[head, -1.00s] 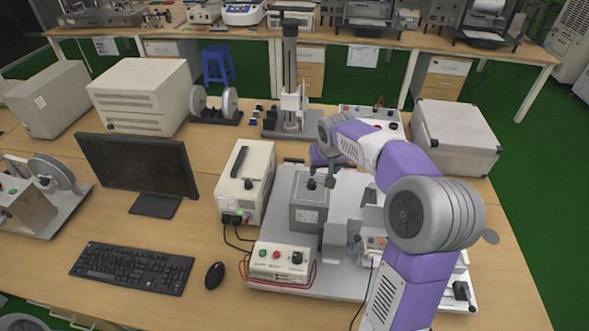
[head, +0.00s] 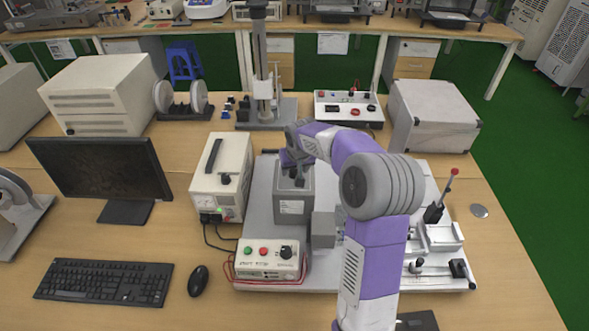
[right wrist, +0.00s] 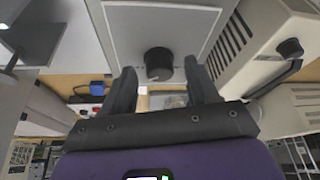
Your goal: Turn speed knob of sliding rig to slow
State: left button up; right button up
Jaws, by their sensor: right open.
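The sliding rig sits on a pale grey base plate (head: 262,200) on the desk. A grey box (head: 291,207) on the plate has a black knob on top, seen in the right wrist view (right wrist: 158,62). My right gripper (head: 295,170) is over that box, fingers down. In the right wrist view the gripper (right wrist: 162,78) is open and empty, the knob showing between and just beyond its fingertips. I cannot tell whether they touch it. A white control box (head: 268,271) at the plate's front left has green and red buttons and a black knob (head: 286,252). My left gripper is out of view.
A cream power unit (head: 221,178) stands just left of the plate. A red-tipped lever (head: 447,188) rises at its right. A monitor (head: 103,172), keyboard (head: 105,281) and mouse (head: 198,280) are further left. A grey case (head: 432,118) is behind right.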

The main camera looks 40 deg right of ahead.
jog(key=shift+f, duration=0.1)
jog(key=c, duration=1)
